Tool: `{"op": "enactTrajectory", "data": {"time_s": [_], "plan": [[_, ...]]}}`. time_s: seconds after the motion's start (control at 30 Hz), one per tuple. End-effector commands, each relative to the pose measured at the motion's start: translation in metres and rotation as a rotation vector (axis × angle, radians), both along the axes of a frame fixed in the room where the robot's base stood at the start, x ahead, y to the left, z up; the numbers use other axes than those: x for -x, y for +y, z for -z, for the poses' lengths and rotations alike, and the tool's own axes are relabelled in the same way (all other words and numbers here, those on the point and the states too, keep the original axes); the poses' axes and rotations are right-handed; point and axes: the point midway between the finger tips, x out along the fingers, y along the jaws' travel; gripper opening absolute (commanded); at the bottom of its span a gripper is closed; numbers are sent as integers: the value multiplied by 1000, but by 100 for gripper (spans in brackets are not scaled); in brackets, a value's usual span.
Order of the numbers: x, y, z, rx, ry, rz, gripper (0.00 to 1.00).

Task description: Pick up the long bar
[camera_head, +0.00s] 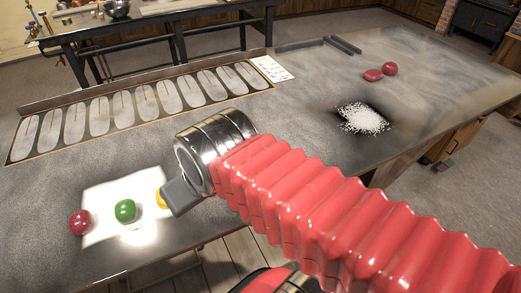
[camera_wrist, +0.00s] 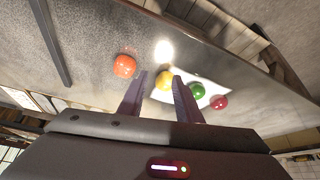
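A long dark bar (camera_wrist: 50,42) lies on the table at the upper left of the wrist view, well apart from my gripper. In the head view, dark bars (camera_head: 343,45) lie at the table's far edge; I cannot tell whether one is the same bar. My gripper (camera_wrist: 160,76) is open, its two fingers spread. In the head view my gripper (camera_head: 181,197) is above the near left table, partly covering a yellow ball (camera_head: 160,198). In the wrist view the yellow ball (camera_wrist: 163,80) appears between the fingertips, apparently not held.
A green ball (camera_head: 125,211) and a red ball (camera_head: 81,222) are by a white sheet (camera_head: 97,200). An orange ball (camera_wrist: 124,66) lies left of the fingers. A panel with several ovals (camera_head: 78,121), white grains (camera_head: 364,118) and two red objects (camera_head: 381,72) lie farther off.

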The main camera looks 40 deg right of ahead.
Motion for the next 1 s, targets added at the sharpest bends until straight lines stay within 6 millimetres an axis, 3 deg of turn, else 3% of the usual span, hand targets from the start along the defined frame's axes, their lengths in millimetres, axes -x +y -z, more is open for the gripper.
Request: {"op": "enactTrajectory", "data": {"time_s": [0.13, 0.33, 0.67, 1.0], "plan": [[0, -1, -1, 0, 1, 1, 38], [-9, -13, -4, -1, 12, 25, 38], [-42, -81, -16, -12, 50, 117, 38], [-63, -174, -22, -35, 69, 213, 38]]}}
